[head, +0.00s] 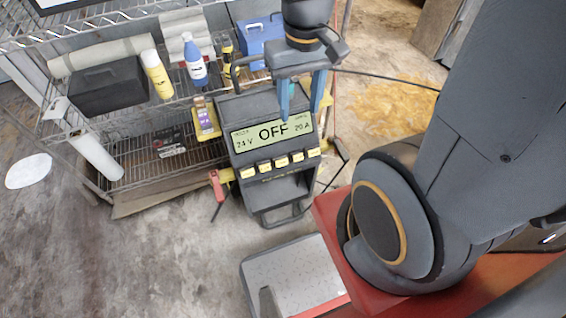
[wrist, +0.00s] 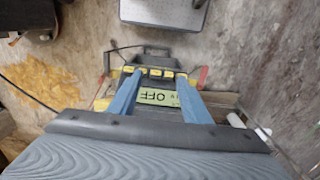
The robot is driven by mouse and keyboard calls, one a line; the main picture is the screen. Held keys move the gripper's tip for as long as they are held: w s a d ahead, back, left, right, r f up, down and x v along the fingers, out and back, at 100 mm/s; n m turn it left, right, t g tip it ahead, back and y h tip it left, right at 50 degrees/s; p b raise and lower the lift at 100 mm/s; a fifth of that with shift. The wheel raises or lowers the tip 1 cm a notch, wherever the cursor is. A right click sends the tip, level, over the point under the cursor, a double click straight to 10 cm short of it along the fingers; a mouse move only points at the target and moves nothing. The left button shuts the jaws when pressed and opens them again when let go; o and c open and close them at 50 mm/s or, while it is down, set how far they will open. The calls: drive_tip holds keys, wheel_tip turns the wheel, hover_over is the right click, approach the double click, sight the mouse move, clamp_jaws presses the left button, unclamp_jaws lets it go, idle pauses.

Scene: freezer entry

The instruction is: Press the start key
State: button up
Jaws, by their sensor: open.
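A dark charger unit (head: 235,115) stands on the floor in front of the wire shelf, and it also shows in the wrist view (wrist: 150,116). Its pale green display (head: 272,132) reads OFF, with 24 V and 20 A. A row of several yellow-labelled keys (head: 280,163) runs below the display; the labels are too small to read. The keys also show in the wrist view (wrist: 155,72). My gripper (head: 301,108) is open and empty, with its blue fingers pointing down above the charger, overlapping the display's right part. In the wrist view the fingers frame the display.
A wire shelf (head: 130,135) behind holds a yellow bottle (head: 157,75), a blue bottle (head: 195,65), a black box (head: 108,88) and a blue case (head: 262,38). Red and black clamps hang at the charger's sides. A grey platform (head: 290,275) lies in front.

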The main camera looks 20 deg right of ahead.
clamp_jaws()
idle(1.5)
